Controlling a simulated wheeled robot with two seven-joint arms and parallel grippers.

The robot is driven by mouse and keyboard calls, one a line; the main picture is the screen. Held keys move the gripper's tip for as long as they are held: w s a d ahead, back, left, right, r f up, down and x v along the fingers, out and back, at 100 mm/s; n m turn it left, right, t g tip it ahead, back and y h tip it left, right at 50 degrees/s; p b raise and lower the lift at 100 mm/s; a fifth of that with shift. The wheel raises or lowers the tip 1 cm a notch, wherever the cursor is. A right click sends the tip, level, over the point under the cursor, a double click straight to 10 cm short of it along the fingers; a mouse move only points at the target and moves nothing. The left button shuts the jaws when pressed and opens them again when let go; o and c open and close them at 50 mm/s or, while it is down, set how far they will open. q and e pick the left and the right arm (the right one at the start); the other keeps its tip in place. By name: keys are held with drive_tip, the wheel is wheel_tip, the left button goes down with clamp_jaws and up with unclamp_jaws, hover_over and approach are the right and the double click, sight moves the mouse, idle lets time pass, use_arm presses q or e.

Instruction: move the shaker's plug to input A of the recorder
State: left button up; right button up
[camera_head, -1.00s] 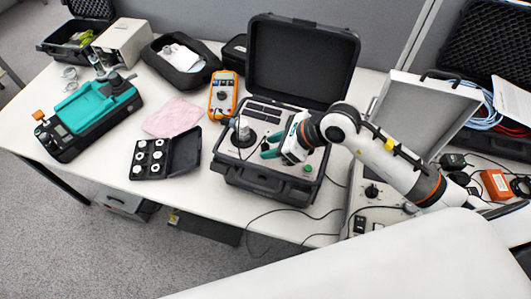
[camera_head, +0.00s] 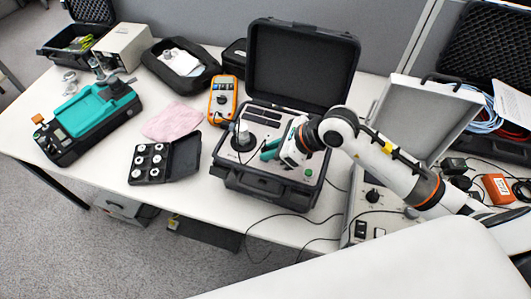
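An open black case (camera_head: 230,178) at the middle of the table has a light panel with a small upright cylinder (camera_head: 243,136) on its left side, which looks like the shaker. My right gripper (camera_head: 268,151), with teal fingers, is low over this panel, just right of the cylinder. Its fingers look close together. A plug between them cannot be made out, as the gripper covers that part of the panel. A grey case with a knobbed panel (camera_head: 384,196) stands to the right, partly behind my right arm; whether it is the recorder is unclear. My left gripper is not in view.
A yellow multimeter (camera_head: 222,98), a pink cloth (camera_head: 172,122) and a black box of white discs (camera_head: 150,162) lie to the left. A teal device (camera_head: 92,115) stands farther left. Dark cables (camera_head: 262,222) hang over the front table edge.

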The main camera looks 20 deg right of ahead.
clamp_jaws()
drive_tip(key=shift+r, duration=0.8)
idle(0.5)
drive_tip(key=shift+r+p, duration=1.05)
drive_tip(key=shift+r, duration=0.7)
